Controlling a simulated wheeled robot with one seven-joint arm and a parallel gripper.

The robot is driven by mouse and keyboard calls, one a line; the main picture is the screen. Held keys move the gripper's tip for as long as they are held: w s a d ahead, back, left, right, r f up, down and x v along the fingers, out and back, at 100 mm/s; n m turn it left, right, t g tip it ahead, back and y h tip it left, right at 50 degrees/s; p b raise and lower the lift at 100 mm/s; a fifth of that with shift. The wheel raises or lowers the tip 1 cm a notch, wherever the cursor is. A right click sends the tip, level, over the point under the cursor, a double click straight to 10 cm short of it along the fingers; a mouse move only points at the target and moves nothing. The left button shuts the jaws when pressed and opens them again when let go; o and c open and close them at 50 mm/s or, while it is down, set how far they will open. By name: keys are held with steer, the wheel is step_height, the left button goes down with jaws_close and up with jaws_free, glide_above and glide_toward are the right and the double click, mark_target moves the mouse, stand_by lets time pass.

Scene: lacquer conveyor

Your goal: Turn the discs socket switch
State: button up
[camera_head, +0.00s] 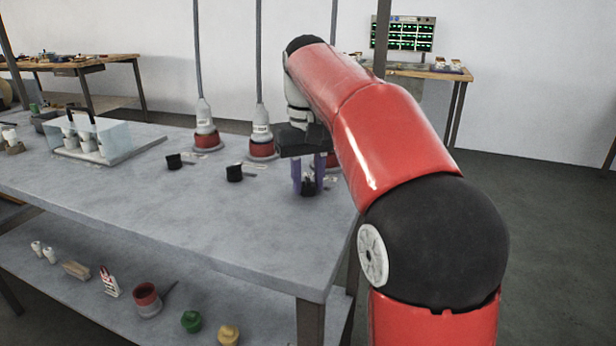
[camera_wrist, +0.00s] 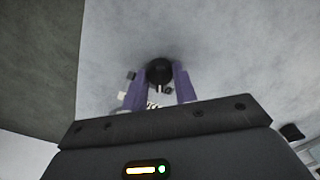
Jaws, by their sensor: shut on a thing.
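My gripper (camera_head: 308,176) points down at the table's right part, its purple fingers on either side of a black knob (camera_head: 308,189). In the wrist view my gripper (camera_wrist: 160,88) is shut on this round black knob (camera_wrist: 159,71), which sits between the fingers. Two similar black switches stand to its left on the table, a middle one (camera_head: 234,173) and a left one (camera_head: 174,161). Small labels lie beside them, too small to read. Part of another black switch (camera_wrist: 291,131) shows at the right of the wrist view.
Two red-based sockets with hanging cables, left (camera_head: 206,140) and middle (camera_head: 262,149), stand behind the switches. A clear case (camera_head: 95,130) is at the table's left. A lower shelf (camera_head: 225,300) holds cups and jars. The table's front middle is clear.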

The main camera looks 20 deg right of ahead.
mark_target(308, 179)
steer(key=shift+n, duration=0.6)
steer(key=o, duration=1)
steer(key=shift+r, duration=0.1)
steer(key=shift+r, duration=3.8)
